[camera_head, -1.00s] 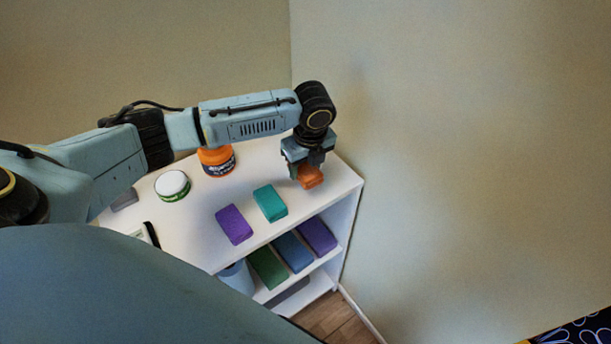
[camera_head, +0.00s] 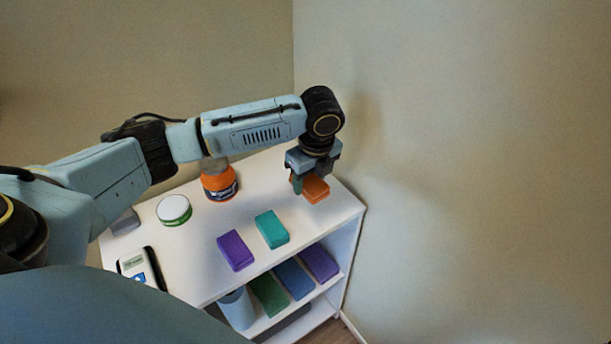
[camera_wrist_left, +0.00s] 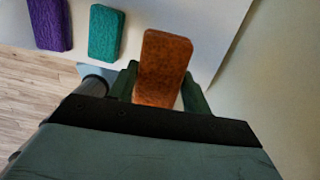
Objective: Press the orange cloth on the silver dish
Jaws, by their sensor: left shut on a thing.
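My left gripper (camera_head: 308,186) is shut on an orange block-like thing (camera_head: 317,190), which may be the task's orange cloth. It is over the right back part of the white shelf top (camera_head: 190,262). In the left wrist view the orange thing (camera_wrist_left: 163,68) sits between the two fingers (camera_wrist_left: 160,90). I cannot tell whether it touches the shelf top. No silver dish is clearly seen; a small grey thing (camera_head: 125,222) at the shelf's left end is partly hidden by my arm. My right gripper is not in view.
A purple block (camera_head: 235,250) and a teal block (camera_head: 272,229) lie near the front edge. An orange jar (camera_head: 219,184), a white-and-green tub (camera_head: 173,210) and a handheld device (camera_head: 138,267) stand left. More blocks (camera_head: 294,279) lie below. A wall (camera_head: 460,160) rises at right.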

